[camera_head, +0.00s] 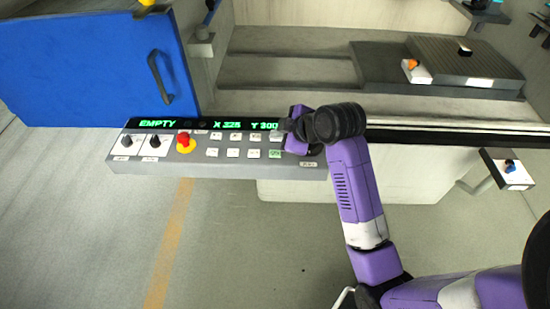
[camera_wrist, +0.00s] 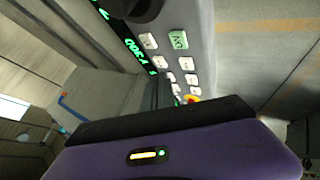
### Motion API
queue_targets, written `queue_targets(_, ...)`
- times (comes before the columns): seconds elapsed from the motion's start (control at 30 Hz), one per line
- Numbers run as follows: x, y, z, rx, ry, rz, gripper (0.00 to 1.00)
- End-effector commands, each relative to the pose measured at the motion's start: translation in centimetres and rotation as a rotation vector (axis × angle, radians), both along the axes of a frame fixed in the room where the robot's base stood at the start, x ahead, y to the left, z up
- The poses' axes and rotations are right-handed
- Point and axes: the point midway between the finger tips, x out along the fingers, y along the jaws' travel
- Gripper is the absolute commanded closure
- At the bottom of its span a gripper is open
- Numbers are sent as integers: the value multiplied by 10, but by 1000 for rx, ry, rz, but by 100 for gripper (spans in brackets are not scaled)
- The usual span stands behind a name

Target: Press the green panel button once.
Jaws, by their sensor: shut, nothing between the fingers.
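The control panel (camera_head: 230,168) is a grey console with a lit green readout and rows of small buttons. A green button (camera_head: 275,154) sits at the right end of the lower row, just left of my gripper. My gripper (camera_head: 284,131) is shut and empty over the panel's right end, close to the buttons. Its fingertips are hard to make out, and I cannot tell whether they touch the panel.
A red emergency knob on a yellow base (camera_head: 184,144) and two black rotary knobs (camera_head: 155,142) are at the panel's left. A blue door (camera_head: 90,65) stands behind it. A grey block (camera_head: 465,65) lies in the machine bay at right. The floor in front is clear.

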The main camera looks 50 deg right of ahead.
Motion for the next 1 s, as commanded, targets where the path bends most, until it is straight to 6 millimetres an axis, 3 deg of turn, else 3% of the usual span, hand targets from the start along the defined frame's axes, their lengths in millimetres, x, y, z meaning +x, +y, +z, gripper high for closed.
queue_targets(0.03,0,0,-14,0,-1,-1,100)
queue_targets(0.1,0,-1,-23,0,0,-2,100)
queue_targets(0.33,0,0,-43,1,0,0,100)
queue_targets(1.0,0,0,-45,1,0,-1,100)
